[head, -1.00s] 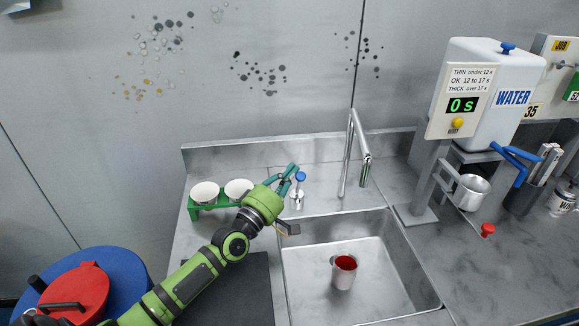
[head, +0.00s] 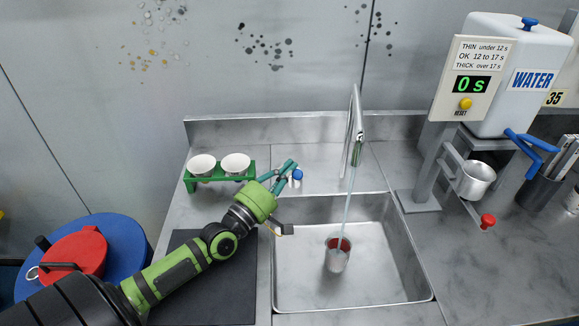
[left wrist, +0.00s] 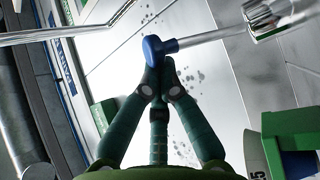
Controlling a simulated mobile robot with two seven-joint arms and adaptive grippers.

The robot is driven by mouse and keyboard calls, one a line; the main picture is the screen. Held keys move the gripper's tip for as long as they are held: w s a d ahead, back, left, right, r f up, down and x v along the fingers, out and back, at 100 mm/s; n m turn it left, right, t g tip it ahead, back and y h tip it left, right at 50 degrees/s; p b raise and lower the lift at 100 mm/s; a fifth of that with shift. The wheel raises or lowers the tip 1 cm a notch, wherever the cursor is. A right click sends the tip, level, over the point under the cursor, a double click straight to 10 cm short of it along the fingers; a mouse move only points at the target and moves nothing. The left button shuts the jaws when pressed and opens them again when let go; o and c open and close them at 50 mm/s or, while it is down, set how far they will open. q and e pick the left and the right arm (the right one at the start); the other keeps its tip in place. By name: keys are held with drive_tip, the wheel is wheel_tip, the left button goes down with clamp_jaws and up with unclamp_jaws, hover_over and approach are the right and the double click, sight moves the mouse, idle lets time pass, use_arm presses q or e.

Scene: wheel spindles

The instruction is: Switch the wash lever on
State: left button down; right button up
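The wash lever, with a blue knob (head: 297,175), stands on the sink's back ledge, left of the tap (head: 357,130). My left gripper (head: 288,168) is right beside the knob. In the left wrist view the knob (left wrist: 155,48) and its metal stem lie across the tips of my left gripper (left wrist: 160,72). The teal fingers come together there with nothing seen between them; the tips look in contact with the knob. A stream of water (head: 347,195) runs from the tap into the metal cup (head: 337,260), reddish inside, in the sink. My right gripper is not in view.
The sink basin (head: 390,275) is open and otherwise empty. A green rack (head: 248,183) with white cups stands behind my left arm. A dark mat (head: 215,295) lies under it. The water dispenser (head: 500,95), reading 0 s, stands at the right above a metal pot (head: 475,180).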

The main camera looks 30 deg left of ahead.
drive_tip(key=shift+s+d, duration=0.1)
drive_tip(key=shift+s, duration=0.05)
use_arm(q)
drive_tip(key=r+v, duration=0.3)
drive_tip(key=v, duration=1)
drive_tip(key=shift+s, duration=0.35)
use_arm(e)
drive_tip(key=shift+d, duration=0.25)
